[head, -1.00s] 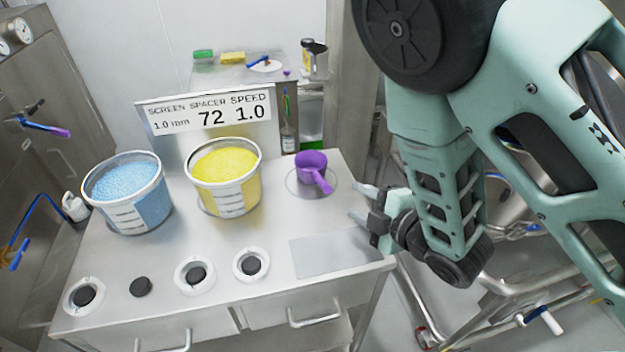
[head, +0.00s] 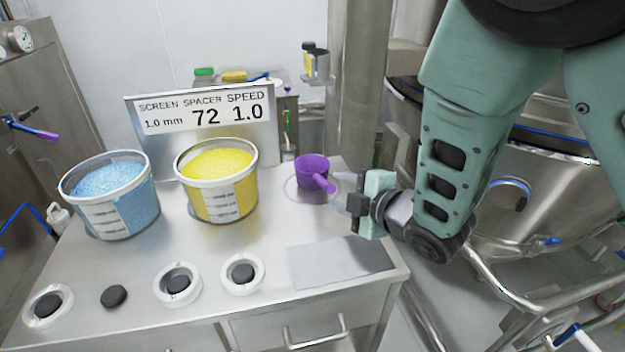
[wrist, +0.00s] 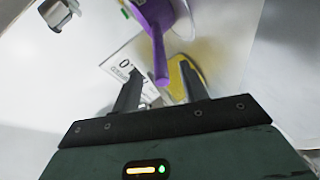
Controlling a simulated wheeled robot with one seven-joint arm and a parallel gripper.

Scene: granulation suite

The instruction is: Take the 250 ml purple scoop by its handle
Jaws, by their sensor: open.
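The purple scoop (head: 311,167) stands on a round marked spot (head: 293,194) at the right of the steel bench top. Its handle (head: 322,183) points toward the front right, toward my gripper. In the wrist view the scoop's handle (wrist: 160,62) comes down from the top, its end close to the gap between my fingers. My gripper (head: 338,190) is open and empty, just right of the handle's end. In the wrist view the two dark fingers (wrist: 158,88) are spread apart, with the handle end at or just beyond their tips; I cannot tell the exact depth.
A tub of blue granules (head: 112,200) and a tub of yellow granules (head: 217,185) stand left of the scoop. A sign (head: 205,115) stands behind them. White rings with black discs (head: 242,274) line the front. A flat grey plate (head: 340,262) lies front right.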

